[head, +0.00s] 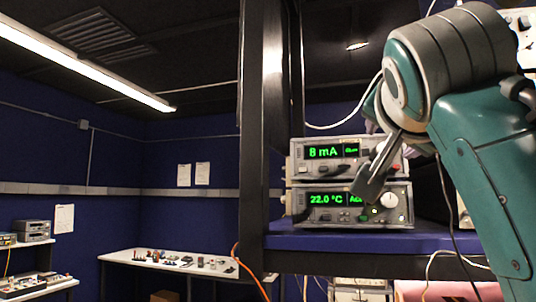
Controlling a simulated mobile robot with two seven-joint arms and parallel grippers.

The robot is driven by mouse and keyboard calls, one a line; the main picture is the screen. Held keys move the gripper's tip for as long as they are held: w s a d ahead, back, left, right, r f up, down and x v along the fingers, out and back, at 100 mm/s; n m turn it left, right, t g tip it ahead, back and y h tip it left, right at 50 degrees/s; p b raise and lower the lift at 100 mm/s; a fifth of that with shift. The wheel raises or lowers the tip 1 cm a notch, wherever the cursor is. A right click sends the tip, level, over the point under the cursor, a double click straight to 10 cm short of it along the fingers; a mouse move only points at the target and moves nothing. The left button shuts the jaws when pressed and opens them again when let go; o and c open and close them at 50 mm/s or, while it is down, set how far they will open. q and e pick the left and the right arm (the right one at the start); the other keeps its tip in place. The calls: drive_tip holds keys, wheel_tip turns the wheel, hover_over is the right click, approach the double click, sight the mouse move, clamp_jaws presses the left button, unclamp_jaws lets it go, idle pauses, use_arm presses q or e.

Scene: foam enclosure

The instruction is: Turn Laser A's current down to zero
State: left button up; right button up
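The upper instrument (323,168) is a grey box with a green display reading 8 mA. I cannot read a label naming it Laser A. Its right front, where a knob might sit, is largely hidden behind my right gripper (369,188). The gripper's dark grey finger slants down across the right part of both front panels. I cannot tell whether it touches them or whether the gripper is open. The lower instrument (331,215) reads 22.0 °C and has a round pale knob (390,201) right of the finger. My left gripper is not in view.
Both instruments are stacked on a blue shelf (345,242) beside a dark upright post (252,130). Cables hang around the shelf. A white table (165,260) with small parts stands farther back left. Another bench with instruments (32,230) is at the far left.

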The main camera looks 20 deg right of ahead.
drive_tip(key=x, duration=0.7)
drive_tip(key=shift+w+d+p, duration=0.25)
drive_tip(key=shift+p, duration=0.05)
drive_tip(key=shift+c, duration=0.3)
clamp_jaws()
